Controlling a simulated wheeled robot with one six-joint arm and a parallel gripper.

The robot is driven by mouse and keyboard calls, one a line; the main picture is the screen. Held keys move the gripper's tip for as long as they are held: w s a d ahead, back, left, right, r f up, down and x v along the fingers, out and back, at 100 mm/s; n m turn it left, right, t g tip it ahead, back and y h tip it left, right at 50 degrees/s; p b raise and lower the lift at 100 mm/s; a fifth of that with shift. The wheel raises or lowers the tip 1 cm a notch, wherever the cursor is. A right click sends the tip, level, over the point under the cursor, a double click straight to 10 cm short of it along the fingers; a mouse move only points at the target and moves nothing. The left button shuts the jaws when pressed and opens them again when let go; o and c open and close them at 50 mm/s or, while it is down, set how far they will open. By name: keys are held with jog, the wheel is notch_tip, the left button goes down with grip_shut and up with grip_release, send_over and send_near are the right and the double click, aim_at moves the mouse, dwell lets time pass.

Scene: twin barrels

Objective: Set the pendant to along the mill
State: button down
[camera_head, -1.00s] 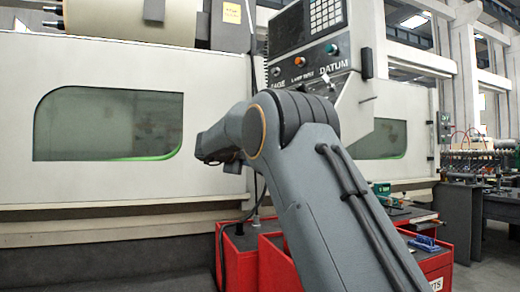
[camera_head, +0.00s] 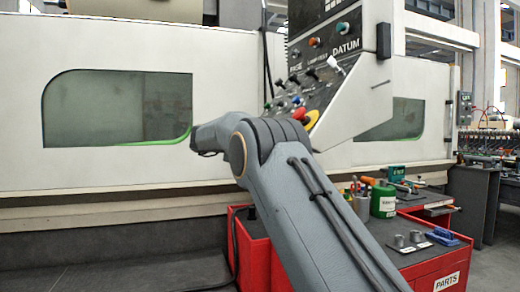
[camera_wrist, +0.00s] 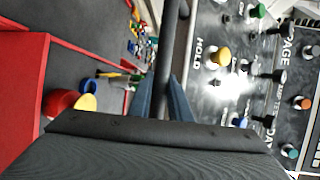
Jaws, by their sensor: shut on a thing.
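The pendant (camera_head: 330,100) is a grey control box with a dark knob panel, hanging in front of the mill (camera_head: 120,180). Its panel faces towards me at a slant. The mill is a long pale machine with dark windows. In the wrist view the panel (camera_wrist: 225,75), with coloured knobs, fills the right side. My gripper (camera_wrist: 164,95) is shut on a dark round bar (camera_wrist: 168,45) that runs beside the panel, seemingly the pendant's handle. In the head view my arm hides the gripper and the bar.
A red parts cart (camera_head: 432,268) stands at the lower right, with a green can (camera_head: 383,200), grey cylinders and a blue tool on top. My arm reaches over it. Grey floor lies open at the lower left. A dark bench (camera_head: 492,185) stands at far right.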

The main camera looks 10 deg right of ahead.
jog(key=shift+a+r, duration=0.1)
jog(key=shift+a, duration=0.2)
jog(key=c, duration=2.1)
grip_release()
jog(key=o, duration=0.5)
jog(key=shift+a, duration=0.3)
jog(key=shift+c, duration=0.2)
jog(key=shift+d, duration=0.4)
jog(key=v, duration=0.7)
jog(key=shift+s+a+b, duration=0.3)
jog(key=shift+b, duration=0.05)
jog(key=shift+r, duration=0.1)
